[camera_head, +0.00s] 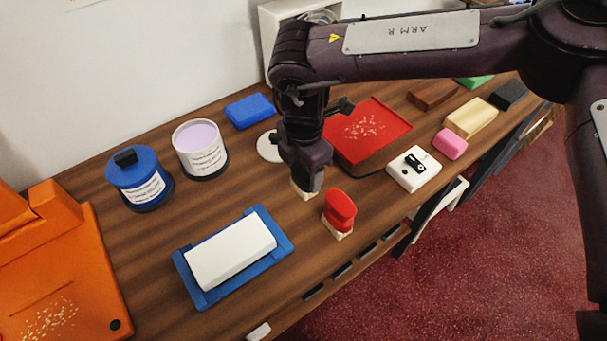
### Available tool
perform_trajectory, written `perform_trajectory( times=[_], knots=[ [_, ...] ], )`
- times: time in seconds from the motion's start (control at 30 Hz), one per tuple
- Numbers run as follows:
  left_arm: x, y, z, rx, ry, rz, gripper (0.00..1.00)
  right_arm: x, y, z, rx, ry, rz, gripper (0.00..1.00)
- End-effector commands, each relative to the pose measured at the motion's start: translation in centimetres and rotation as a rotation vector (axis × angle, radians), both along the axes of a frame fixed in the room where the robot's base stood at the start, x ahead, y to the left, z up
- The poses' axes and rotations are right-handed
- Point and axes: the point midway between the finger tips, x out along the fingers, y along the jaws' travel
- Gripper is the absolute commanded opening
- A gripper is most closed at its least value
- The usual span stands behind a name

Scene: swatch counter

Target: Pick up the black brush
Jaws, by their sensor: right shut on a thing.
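My right gripper (310,167) reaches down to the middle of the counter and is shut on the black brush (316,183). The brush's pale bristles (303,190) show just below the fingers, at or very near the counter top. The gripper hides most of its handle, and I cannot tell whether the bristles touch the wood. A red brush (340,210) with pale bristles stands upright just right of and nearer than the black one. My left gripper is not in view.
A white block on a blue tray (187,278) lies nearer left. A lilac tub (200,150) and blue tub (140,180) stand left. A red tray (385,122) lies behind right, near a white box (413,172). An orange stand (80,260) fills the left.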

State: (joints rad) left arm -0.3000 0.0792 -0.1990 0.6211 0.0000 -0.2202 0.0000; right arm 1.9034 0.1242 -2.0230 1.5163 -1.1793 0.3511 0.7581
Motion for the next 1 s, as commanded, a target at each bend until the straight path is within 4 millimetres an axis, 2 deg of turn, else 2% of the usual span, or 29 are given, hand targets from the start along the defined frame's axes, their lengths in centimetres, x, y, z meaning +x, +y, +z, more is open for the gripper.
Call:
perform_trajectory(
  times=[0.33,0.53,0.67,1.0],
  knots=[
    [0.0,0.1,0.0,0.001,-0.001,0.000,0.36,0.0,0.0,0.3,0.001,-0.001,0.000,0.37],
    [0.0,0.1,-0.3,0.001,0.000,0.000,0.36,0.1,0.0,2.0,0.002,-0.004,0.001,0.37],
    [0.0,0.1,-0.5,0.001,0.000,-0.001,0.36,0.1,0.1,4.5,0.003,-0.005,0.000,0.37],
    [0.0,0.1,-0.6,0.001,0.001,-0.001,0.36,0.1,0.0,13.7,0.000,-0.006,0.000,0.37]
  ],
)
